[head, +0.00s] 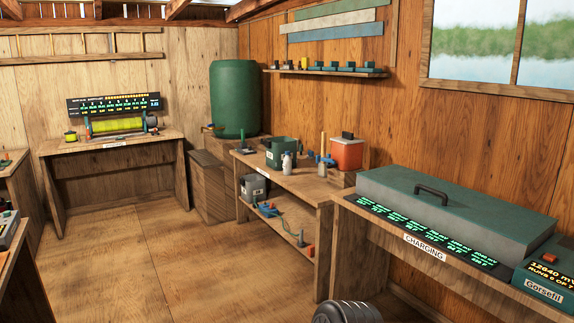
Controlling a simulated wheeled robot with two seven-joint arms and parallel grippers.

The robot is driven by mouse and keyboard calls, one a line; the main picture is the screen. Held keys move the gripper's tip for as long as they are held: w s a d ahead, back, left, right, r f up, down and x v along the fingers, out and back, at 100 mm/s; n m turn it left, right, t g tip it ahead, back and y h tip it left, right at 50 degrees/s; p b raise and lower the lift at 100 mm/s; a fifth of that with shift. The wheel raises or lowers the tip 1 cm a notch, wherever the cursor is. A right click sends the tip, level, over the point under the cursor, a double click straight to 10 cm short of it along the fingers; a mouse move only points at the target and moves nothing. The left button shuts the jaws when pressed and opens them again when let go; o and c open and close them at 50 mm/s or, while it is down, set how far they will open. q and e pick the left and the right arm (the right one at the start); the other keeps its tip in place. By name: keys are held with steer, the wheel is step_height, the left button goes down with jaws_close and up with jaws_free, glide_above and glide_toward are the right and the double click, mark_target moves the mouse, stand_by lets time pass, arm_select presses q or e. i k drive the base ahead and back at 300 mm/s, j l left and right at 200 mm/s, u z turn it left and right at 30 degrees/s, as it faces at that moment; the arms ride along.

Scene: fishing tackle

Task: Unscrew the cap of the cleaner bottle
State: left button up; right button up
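A small pale bottle (287,163) stands upright on the wooden bench (260,160) in the middle of the head view, in front of a green bucket (280,151). A second small pale bottle (321,167) stands to its right, beside a blue item (329,161). Both are small and far away. I cannot read a label or make out a cap, so I cannot tell which one is the cleaner bottle. Neither of my grippers is in view.
An orange-red box (346,154) stands at the bench's right end. A grey bucket (252,187) and blue tools (268,209) are on its lower shelf. A charging bench with a grey-green case (450,208) is at right. The floor (150,260) left of the bench is clear.

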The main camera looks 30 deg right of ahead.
mark_target(287, 165)
steer(key=i+l+z, duration=0.1)
steer(key=i, duration=0.6)
steer(key=i+l+z, duration=0.1)
steer(key=i, duration=0.6)
steer(key=i+z, duration=0.1)
steer(key=i, duration=0.6)
steer(key=i+z, duration=0.15)
steer(key=i, duration=0.6)
steer(key=i+z, duration=0.1)
steer(key=i, duration=0.6)
steer(key=i+j+z, duration=0.1)
steer(key=i+j, duration=0.15)
steer(key=i, duration=0.45)
steer(key=i+j+z, duration=0.15)
steer(key=i+z, duration=0.35)
steer(key=i+j+z, duration=0.3)
steer(key=z, duration=0.15)
steer(key=i+j+z, duration=0.3)
steer(key=j+z, duration=0.2)
steer(key=i+j+z, duration=0.2)
steer(key=j+z, duration=0.3)
steer(key=i+j+z, duration=0.15)
steer(key=j, duration=0.15)
steer(key=j+z, duration=0.15)
steer(key=j, duration=0.15)
